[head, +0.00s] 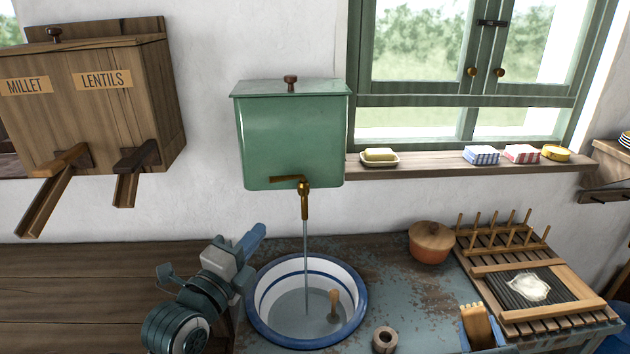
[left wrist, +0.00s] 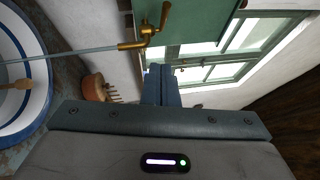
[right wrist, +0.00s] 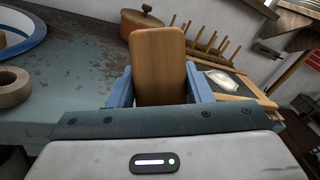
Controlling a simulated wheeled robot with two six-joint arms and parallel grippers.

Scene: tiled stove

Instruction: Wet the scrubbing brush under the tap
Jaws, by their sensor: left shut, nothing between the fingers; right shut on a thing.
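The scrubbing brush (head: 478,322) looks like a flat wooden block; its bristles are hard to make out. My right gripper (right wrist: 160,88) is shut on it, at the counter's front, left of the rack and away from the water. The brass tap (head: 304,200) on the green tank (head: 291,140) is running. A thin stream (head: 306,250) falls into the blue-rimmed basin (head: 258,322). My left gripper (head: 258,233) is shut and empty, left of the stream and below the tank. The left wrist view also shows the tap (left wrist: 140,43) and its lever, apart from the fingertips.
A wooden handle (head: 334,302) stands up in the basin. A ring-shaped object (head: 384,340) lies between basin and brush. A lidded pot (head: 431,243), a pegged rack (head: 500,235) and a washboard (head: 515,290) with a white lump stand right. The windowsill (head: 440,170) holds small items.

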